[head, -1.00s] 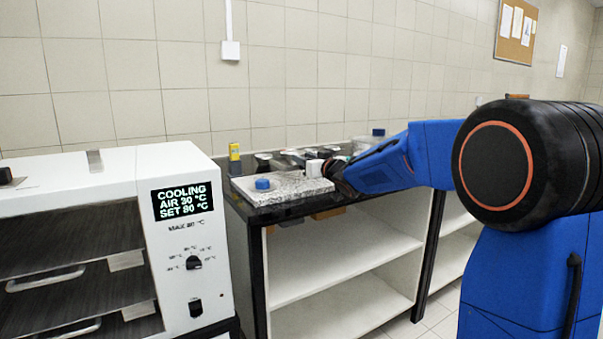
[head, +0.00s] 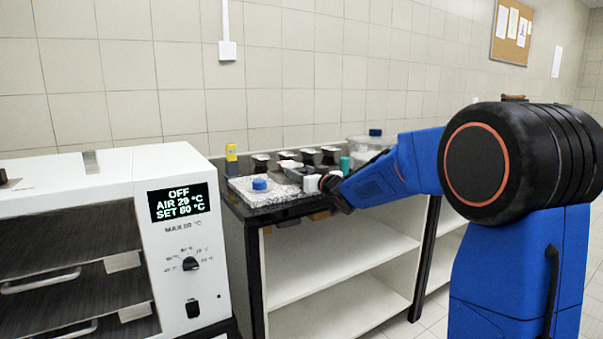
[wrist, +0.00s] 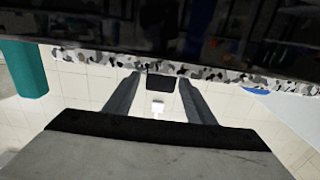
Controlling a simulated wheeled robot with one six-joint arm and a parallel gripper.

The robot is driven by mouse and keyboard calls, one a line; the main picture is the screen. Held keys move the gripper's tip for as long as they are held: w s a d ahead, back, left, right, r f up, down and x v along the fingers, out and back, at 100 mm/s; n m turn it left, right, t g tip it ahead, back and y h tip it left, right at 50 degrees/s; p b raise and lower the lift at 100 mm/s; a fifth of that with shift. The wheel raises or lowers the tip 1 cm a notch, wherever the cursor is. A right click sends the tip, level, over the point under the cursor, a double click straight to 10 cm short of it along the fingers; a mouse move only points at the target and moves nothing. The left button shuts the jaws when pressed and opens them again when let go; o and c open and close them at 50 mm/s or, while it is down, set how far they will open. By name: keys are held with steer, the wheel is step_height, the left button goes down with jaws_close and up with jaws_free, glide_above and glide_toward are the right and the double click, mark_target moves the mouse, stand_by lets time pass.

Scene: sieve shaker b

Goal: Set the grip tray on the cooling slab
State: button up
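The cooling slab (head: 240,190) is a speckled grey plate on the black bench, and its edge crosses the wrist view (wrist: 100,60). A blue round cap (head: 260,184) stands on it. My gripper (head: 327,184) is at the slab's right end. A small white block (head: 311,184) shows at its tip. I cannot tell whether this is the grip tray; no tray is clearly recognisable. In the wrist view, the two grey fingers (wrist: 158,85) are apart. A small black piece (wrist: 160,82) shows between their tips, with thin gaps beside it, so no grip on it is visible.
A white oven (head: 190,265) stands left; its display reads OFF, AIR 29. Several dark, white-topped pots (head: 308,157), a teal bottle (head: 345,163) and a yellow bottle (head: 231,153) stand behind the slab. A clear container (head: 368,145) is at the back right. The shelves (head: 340,250) below look empty.

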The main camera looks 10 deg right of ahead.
steer(key=shift+r, duration=0.1)
steer(key=shift+s+d, duration=0.1)
steer(key=shift+s, duration=0.1)
steer(key=v, duration=1.1)
steer(key=shift+s, duration=0.3)
steer(key=shift+d, duration=0.1)
steer(key=s+d+f+m+g+h, duration=0.2)
steer(key=s+d+f+h, duration=0.15)
steer(key=s, duration=0.55)
steer(key=s+d+f+m+g+h, duration=0.2)
steer(key=s+d+f+g+h, duration=0.15)
steer(key=s, duration=0.55)
steer(key=s+a+f+g, duration=0.1)
steer(key=s+f, duration=0.3)
steer(key=s, duration=0.5)
steer(key=s+a+f+g+y, duration=0.1)
steer(key=s+a+f+g, duration=0.1)
steer(key=s+f, duration=0.3)
steer(key=s+a+f+g, duration=0.1)
steer(key=s+f+g, duration=0.3)
steer(key=s, duration=0.9)
steer(key=shift+s+a+f, duration=0.2)
steer(key=shift+a+f, duration=0.05)
steer(key=shift+a, duration=0.05)
